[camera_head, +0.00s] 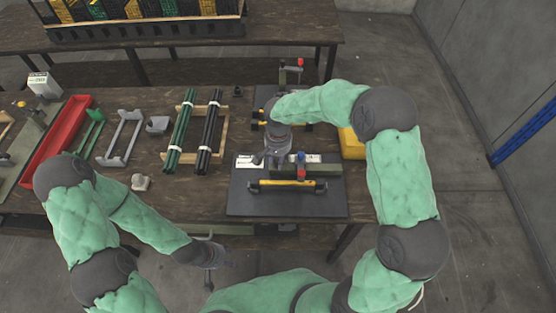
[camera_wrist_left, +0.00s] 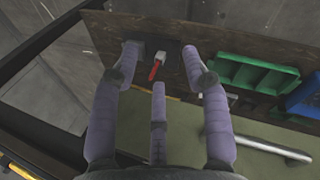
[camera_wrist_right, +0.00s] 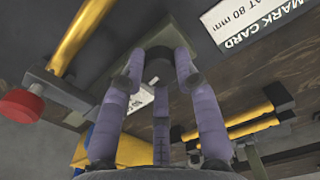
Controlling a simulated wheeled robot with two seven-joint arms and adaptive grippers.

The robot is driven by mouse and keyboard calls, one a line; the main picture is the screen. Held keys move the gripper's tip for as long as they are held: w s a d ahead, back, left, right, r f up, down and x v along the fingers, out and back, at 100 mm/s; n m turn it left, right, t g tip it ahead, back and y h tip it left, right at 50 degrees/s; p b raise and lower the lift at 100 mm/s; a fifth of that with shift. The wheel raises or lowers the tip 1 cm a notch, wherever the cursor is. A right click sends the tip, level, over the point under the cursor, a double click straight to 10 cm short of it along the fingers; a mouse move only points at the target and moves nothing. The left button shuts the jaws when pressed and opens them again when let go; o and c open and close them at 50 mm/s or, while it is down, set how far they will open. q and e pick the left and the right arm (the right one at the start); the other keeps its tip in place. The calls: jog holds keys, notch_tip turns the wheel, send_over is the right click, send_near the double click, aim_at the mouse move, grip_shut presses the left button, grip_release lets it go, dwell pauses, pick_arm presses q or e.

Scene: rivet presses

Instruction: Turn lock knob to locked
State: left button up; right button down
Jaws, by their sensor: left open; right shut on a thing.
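The near rivet press (camera_head: 325,170) stands on a dark mat, with a grey-green body, a yellow bar at its front and a red and blue part on top. My right gripper (camera_head: 265,157) is over the left part of this press. In the right wrist view my right gripper (camera_wrist_right: 160,65) is shut on a dark rounded knob (camera_wrist_right: 159,72) at a grey-green block; the fingers hide much of it. I cannot read its turn position. My left gripper (camera_head: 212,262) is open and empty, low before the table's front edge; it also shows in the left wrist view (camera_wrist_left: 162,62).
A second press (camera_head: 291,75) stands behind. A yellow bin (camera_head: 351,145) is at the right. The left wrist view shows a red lever (camera_wrist_left: 154,70) between the fingers.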

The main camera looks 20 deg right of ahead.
aim_at(278, 160)
jog(key=shift+w+r+m, duration=0.1)
jog(key=shift+w+m, duration=0.05)
jog(key=shift+m, duration=0.55)
jog(key=c, duration=0.9)
grip_release()
notch_tip(278, 160, up, 12)
